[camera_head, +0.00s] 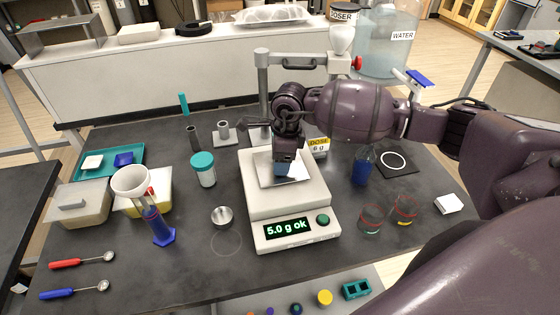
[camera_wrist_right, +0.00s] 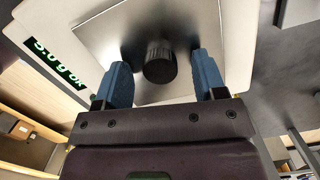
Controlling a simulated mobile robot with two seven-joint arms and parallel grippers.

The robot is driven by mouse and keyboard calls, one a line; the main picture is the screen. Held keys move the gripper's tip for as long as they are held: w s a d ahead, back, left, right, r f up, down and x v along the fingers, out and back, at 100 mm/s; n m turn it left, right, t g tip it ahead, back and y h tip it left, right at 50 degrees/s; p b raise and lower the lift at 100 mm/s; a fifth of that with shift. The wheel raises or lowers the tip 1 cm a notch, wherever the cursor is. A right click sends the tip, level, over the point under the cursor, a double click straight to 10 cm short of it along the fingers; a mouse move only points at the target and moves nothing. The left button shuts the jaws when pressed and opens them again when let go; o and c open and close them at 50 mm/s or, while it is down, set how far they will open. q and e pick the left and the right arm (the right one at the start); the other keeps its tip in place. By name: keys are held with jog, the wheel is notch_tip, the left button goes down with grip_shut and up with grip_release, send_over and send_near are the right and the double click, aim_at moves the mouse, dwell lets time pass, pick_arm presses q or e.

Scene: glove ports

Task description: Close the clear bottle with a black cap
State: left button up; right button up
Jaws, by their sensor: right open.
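My right gripper (camera_head: 283,168) points down over the steel pan of the scale (camera_head: 290,200). In the right wrist view its two blue fingers (camera_wrist_right: 161,66) are apart, one on each side of a round black cap (camera_wrist_right: 160,60). Gaps show between the cap and both fingers. I cannot tell whether the cap sits on a clear bottle or directly on the pan. The gripper hides this spot in the head view, and no clear bottle stands out there. The scale's display reads "5.0 g ok". My left gripper is out of view.
A white jar with a teal lid (camera_head: 203,169) stands left of the scale. A beaker with blue contents (camera_head: 362,169) and two clear glasses (camera_head: 371,218) stand right. A small metal cup (camera_head: 222,216) is at front left. A metal stand (camera_head: 264,85) rises behind the scale.

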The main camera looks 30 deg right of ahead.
jog(key=shift+c, duration=0.4)
jog(key=c, duration=0.9)
jog(key=shift+r, duration=0.15)
notch_tip(320, 180, up, 20)
jog(key=shift+f+b, duration=0.1)
jog(key=shift+b, duration=0.8)
